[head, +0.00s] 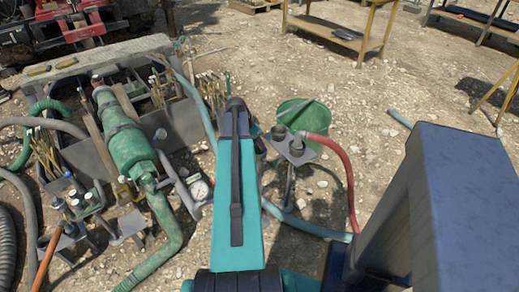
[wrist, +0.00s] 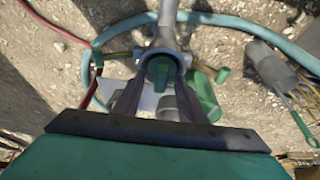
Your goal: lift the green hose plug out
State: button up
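The green hose plug (wrist: 158,74) appears to be the round green piece in the middle of the wrist view, seated in a grey round fitting (wrist: 163,38). My gripper (wrist: 162,64) points down at it, with one finger on each side. The fingers are apart, and a gap seems to show between them and the plug; contact is hard to judge. Brass arms with green ends (wrist: 222,75) stick out on both sides of the fitting. In the head view my teal arm hides the gripper and the plug.
A green bucket (head: 313,112) and a small plate (head: 297,156) with dark caps stand right of my arm. A red hose (head: 347,170) curves down beside them. Left are a green pump body (head: 127,140), a gauge (head: 199,190) and several hoses.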

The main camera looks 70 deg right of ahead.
dwell(0.6)
grip_shut()
notch_tip(320, 180, up, 10)
jog(key=shift+b, duration=0.4)
dwell(0.6)
dwell(0.4)
